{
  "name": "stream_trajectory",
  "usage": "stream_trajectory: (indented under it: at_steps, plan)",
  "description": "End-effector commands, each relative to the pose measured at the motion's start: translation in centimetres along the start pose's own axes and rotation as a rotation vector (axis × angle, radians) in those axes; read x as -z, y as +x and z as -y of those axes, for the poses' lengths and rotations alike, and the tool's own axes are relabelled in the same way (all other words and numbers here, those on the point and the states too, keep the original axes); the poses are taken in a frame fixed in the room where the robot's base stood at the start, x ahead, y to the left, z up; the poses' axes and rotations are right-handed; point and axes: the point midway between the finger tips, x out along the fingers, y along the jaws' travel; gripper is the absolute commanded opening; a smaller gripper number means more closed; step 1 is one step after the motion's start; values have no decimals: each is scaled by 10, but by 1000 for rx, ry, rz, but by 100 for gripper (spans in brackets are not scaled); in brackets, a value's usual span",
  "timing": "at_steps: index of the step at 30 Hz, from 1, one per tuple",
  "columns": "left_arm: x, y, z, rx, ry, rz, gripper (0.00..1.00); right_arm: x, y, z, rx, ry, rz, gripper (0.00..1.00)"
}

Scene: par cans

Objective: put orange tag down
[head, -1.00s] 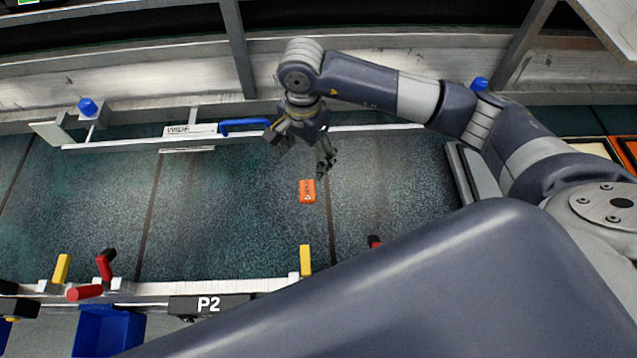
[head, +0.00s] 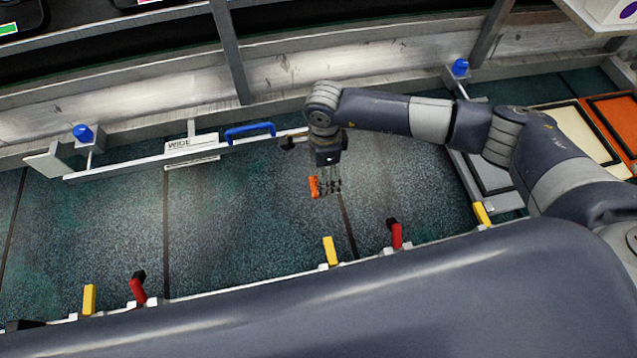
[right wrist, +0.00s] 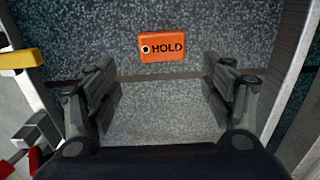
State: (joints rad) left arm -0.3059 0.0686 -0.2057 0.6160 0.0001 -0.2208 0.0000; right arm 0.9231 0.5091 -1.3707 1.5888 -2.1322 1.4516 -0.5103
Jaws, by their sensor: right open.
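The orange tag (head: 314,187) lies on the dark speckled surface, just left of a seam. In the right wrist view the orange tag (right wrist: 173,47) shows the word HOLD and a hole at its left end. My right gripper (head: 329,186) points down right beside the tag in the head view and partly overlaps it there. In the right wrist view my right gripper (right wrist: 163,85) is open, with nothing between its fingers. The tag lies beyond the fingertips, apart from both. My left gripper is not in view.
A rail with a blue handle (head: 250,130) and a WIDE label (head: 192,147) runs behind. Yellow (head: 330,251) and red (head: 396,235) levers line the front edge. Framed panels (head: 575,134) lie at the right. The speckled surface left of the tag is clear.

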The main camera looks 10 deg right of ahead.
Motion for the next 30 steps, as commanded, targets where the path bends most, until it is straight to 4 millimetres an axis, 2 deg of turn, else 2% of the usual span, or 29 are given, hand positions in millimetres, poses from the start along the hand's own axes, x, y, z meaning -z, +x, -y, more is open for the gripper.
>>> stream_trajectory:
  at_steps: [5, 11, 15, 24, 25, 30]
  plan:
    - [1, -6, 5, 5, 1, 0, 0, 0, 10, 0, -1, 1, 0, 75]
    - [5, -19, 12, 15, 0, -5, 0, 2, 34, 3, -2, 1, 0, 75]
    - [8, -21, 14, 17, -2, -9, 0, 2, 51, 4, 0, 1, 1, 75]
    - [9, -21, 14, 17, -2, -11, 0, 2, 57, 4, 1, -2, 1, 75]
    - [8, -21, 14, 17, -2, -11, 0, 2, 57, 4, 1, -1, 1, 73]
    - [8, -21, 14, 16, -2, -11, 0, 2, 57, 4, 1, -1, 1, 35]
